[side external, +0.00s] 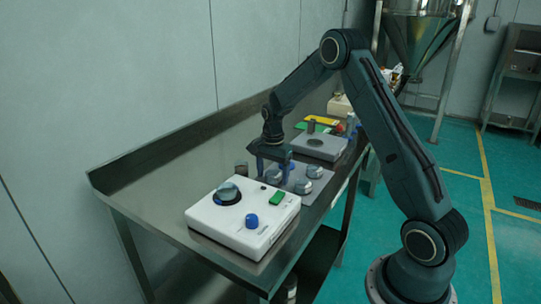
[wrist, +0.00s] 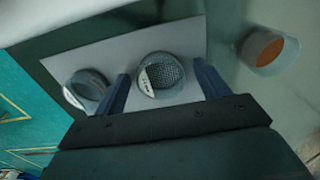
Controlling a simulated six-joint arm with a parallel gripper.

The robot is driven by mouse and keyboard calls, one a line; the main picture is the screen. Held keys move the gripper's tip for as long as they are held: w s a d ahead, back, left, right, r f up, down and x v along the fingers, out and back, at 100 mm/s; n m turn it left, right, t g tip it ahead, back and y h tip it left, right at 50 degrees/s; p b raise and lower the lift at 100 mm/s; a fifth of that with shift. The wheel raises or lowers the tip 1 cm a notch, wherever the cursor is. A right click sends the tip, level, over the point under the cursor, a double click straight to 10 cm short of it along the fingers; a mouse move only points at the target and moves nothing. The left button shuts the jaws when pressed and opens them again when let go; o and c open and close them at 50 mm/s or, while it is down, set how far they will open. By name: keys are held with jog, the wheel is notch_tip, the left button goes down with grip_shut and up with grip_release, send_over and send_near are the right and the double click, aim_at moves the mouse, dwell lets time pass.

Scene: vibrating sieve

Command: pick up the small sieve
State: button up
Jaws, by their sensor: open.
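A round metal sieve (wrist: 172,72) with a mesh and a white label sits on a light grey mat (wrist: 110,52), between my fingers in the wrist view. My gripper (wrist: 161,68) is open around it, one finger on each side, with no clear contact. A second round sieve (wrist: 84,92) lies left of the left finger. In the side view, my gripper (side external: 274,167) is low over the grey mat, and round metal pieces (side external: 303,186) and (side external: 314,171) stand on its right part. I cannot tell by size which sieve is the small one.
A white machine (side external: 262,238) with a blue knob (side external: 251,221) and green button (side external: 275,198) stands in front of the mat. A grey device (side external: 320,146) is behind. A cup (wrist: 253,55) with orange contents stands right of the mat. The table's left side is clear.

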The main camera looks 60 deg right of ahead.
dwell(0.4)
jog(key=c, duration=1.1)
jog(key=shift+o, duration=0.2)
jog(key=shift+r, duration=0.1)
notch_tip(320, 180, up, 20)
dwell(0.3)
